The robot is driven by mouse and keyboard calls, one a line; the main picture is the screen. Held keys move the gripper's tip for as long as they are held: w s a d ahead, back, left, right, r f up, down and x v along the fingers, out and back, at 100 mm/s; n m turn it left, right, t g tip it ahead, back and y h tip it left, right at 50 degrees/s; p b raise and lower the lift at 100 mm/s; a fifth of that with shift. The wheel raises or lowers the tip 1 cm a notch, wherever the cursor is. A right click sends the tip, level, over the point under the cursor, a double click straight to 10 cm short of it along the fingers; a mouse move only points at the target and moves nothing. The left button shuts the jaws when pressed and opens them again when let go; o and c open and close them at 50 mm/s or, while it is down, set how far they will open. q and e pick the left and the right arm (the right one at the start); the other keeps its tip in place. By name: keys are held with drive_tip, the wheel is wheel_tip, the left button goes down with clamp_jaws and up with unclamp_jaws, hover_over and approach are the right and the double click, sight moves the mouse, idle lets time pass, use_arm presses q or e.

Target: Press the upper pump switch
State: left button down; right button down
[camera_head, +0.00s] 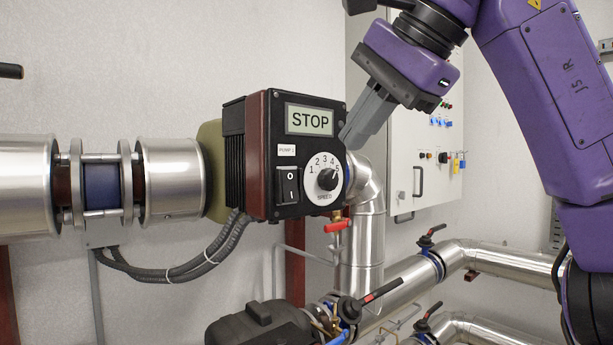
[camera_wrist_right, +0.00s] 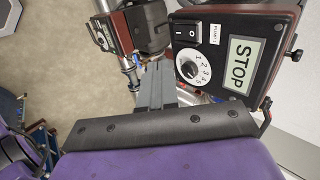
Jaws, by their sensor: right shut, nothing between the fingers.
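The upper pump (camera_head: 259,160) is a dark red and black box on a silver pipe. Its black front panel carries a display reading STOP, a round white speed dial (camera_head: 326,179) and a black rocker switch (camera_head: 290,187) marked O above and I below. The switch also shows in the right wrist view (camera_wrist_right: 192,31). My right gripper (camera_head: 349,139) is shut and empty, pointing down and left just by the panel's right edge. In the wrist view its grey fingers (camera_wrist_right: 158,78) lie beside the dial, apart from the switch. My left gripper is not in view.
A second dark pump housing (camera_head: 260,324) sits below. Silver pipes with black and red valve handles (camera_head: 430,236) run at the lower right. A grey control cabinet (camera_head: 425,160) stands behind my right arm. The space in front of the panel looks clear.

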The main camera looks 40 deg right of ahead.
sight(303, 186)
drive_tip(key=x, duration=0.4)
drive_tip(key=w+r+b+x, duration=0.1)
drive_tip(key=x, duration=0.4)
drive_tip(key=w+x, duration=0.1)
drive_tip(key=x, duration=0.3)
drive_tip(key=shift+w+d+r+b, duration=0.1)
drive_tip(key=shift+w+r+b, duration=0.1)
drive_tip(key=shift+b, duration=0.15)
